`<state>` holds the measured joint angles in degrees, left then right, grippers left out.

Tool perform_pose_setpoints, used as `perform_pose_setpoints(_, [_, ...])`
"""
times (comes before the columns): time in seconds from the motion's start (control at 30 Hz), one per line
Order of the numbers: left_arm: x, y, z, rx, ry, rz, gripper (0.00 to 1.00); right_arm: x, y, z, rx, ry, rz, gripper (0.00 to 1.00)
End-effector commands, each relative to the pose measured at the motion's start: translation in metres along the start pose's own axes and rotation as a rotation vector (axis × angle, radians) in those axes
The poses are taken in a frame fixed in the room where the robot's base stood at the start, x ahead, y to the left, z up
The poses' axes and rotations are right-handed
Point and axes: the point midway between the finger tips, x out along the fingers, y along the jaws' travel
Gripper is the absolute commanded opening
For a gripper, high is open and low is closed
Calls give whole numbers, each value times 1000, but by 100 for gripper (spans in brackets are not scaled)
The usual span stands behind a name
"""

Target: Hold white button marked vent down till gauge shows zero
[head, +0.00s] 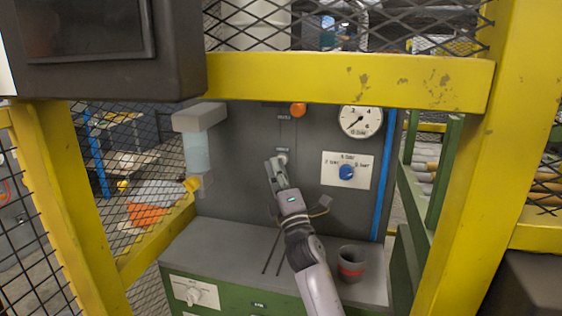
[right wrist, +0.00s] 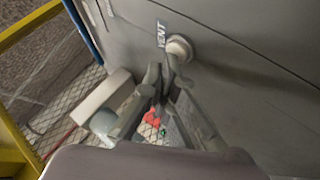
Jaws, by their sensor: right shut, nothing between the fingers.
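The white vent button (right wrist: 179,47) is a round knob on the grey panel, beside the VENT label (right wrist: 161,34) in the right wrist view. In the head view the button (head: 282,157) shows just above my right gripper (head: 274,170). The right gripper (right wrist: 163,76) is shut and empty, its fingertips close to the button's lower edge. I cannot tell whether they touch it or whether it is pressed in. The round white gauge (head: 361,121) is right of the button; its dark needle points to the lower left. My left gripper is not in view.
A blue selector knob (head: 347,172) and an orange button (head: 298,110) are on the same panel. A grey cup with a red band (head: 352,272) stands on the bench. A yellow frame beam (head: 350,82) crosses above. A clear bowl (head: 197,152) hangs at left.

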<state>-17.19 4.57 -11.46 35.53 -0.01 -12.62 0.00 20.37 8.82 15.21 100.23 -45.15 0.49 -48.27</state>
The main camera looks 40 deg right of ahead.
Motion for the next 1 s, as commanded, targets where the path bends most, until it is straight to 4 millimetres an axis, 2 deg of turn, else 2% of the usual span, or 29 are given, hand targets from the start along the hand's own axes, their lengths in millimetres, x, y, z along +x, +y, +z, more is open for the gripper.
perform_pose_setpoints(0.23, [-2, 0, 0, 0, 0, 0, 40, -9, 5, -6, 1, 0, -2, 0])
perform_pose_setpoints(0.6, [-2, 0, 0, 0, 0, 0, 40, -11, 7, -8, 0, 1, -1, 0])
perform_pose_setpoints(1.0, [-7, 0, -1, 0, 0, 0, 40, -38, 27, -28, 1, 1, -1, 0])
